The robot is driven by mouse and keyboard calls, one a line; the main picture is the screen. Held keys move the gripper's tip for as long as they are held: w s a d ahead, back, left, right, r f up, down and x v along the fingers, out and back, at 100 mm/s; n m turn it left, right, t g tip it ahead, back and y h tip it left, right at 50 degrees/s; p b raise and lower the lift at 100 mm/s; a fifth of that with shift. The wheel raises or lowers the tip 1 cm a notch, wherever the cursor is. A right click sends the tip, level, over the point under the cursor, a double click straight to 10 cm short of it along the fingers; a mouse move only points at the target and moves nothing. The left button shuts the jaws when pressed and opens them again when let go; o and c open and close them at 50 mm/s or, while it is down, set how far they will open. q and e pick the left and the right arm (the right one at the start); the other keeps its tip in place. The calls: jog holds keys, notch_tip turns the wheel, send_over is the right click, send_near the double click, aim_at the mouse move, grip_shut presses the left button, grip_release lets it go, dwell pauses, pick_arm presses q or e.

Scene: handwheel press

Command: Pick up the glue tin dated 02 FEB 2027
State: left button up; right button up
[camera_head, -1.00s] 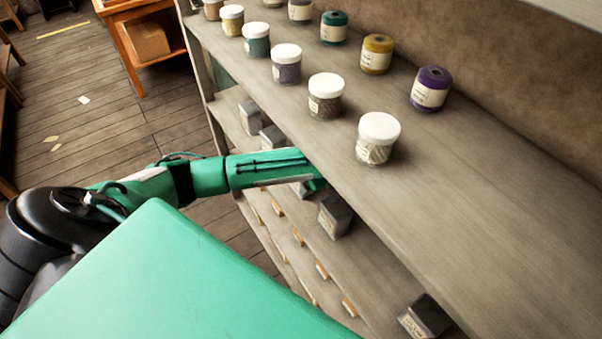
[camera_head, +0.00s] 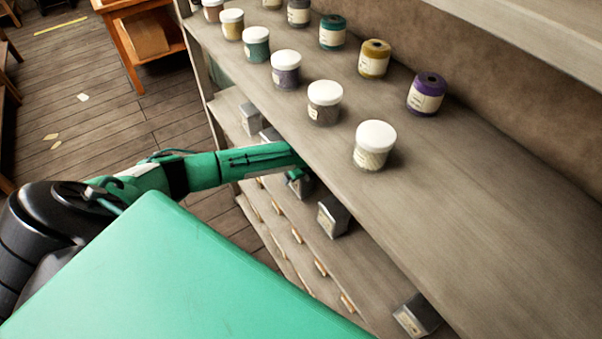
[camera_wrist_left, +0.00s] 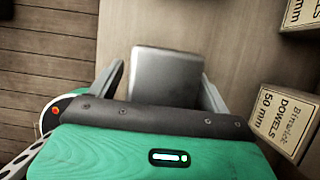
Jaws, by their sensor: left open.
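My left gripper (camera_wrist_left: 162,72) is open in the left wrist view, with one finger on each side of a plain grey tin (camera_wrist_left: 165,80). No label or date shows on the faces of this tin in view, and I cannot tell whether the fingers touch it. In the head view my left arm reaches under the upper shelf, which hides most of the gripper. Several grey tins stand along the lower shelf, among them one in the middle (camera_head: 333,216) and one at the near end (camera_head: 417,315). Their labels are too small to read. My right gripper is out of view.
The upper shelf (camera_head: 480,230) overhangs the arm and carries white-lidded jars (camera_head: 374,145) and spools (camera_head: 427,93). Cartons marked DOWELS 50 mm (camera_wrist_left: 283,118) lie right of the gripper.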

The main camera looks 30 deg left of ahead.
pick_arm(q)
jog(key=c, duration=1.4)
